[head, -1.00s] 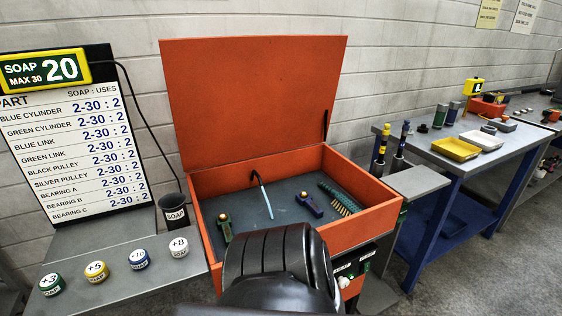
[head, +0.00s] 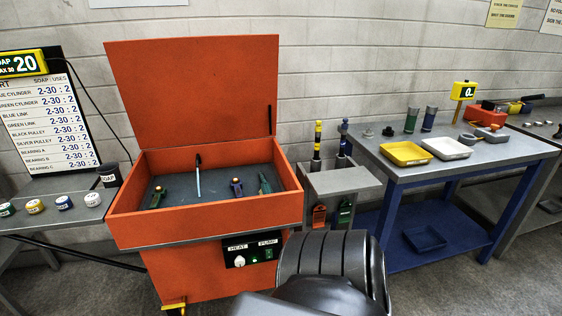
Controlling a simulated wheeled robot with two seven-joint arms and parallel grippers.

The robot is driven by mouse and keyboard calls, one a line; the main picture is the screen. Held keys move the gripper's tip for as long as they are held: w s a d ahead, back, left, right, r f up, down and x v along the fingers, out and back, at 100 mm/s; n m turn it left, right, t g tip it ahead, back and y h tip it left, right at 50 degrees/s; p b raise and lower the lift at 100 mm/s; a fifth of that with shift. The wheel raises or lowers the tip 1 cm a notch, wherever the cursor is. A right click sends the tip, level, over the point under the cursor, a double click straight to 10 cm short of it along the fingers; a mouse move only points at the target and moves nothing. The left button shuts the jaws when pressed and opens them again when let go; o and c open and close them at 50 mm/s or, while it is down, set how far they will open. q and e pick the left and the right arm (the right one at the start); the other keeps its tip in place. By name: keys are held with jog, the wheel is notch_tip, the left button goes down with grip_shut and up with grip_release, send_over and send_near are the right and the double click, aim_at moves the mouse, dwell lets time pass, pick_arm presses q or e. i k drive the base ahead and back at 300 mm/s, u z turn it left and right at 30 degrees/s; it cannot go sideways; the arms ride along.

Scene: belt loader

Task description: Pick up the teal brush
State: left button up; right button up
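The teal brush (head: 264,184) lies in the open orange bin (head: 208,233), near its right wall. It is small here and its bristles are hard to make out. A thin light-blue wand with a dark bent top (head: 198,180) stands in the middle of the bin. A green part (head: 157,197) and a dark blue part (head: 237,188) lie on the bin floor. Neither of my grippers shows; only a black link of my arm is in view at the bottom, apart from the bin.
The orange lid (head: 195,88) is raised. A grey stand (head: 340,181) with two upright tools is right of the bin. A blue-legged table (head: 400,171) holds a yellow tray (head: 405,153) and a white tray (head: 447,148). A shelf (head: 60,217) with several soap pucks is at left.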

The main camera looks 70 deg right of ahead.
aim_at(266, 189)
jog(key=z, duration=1.2)
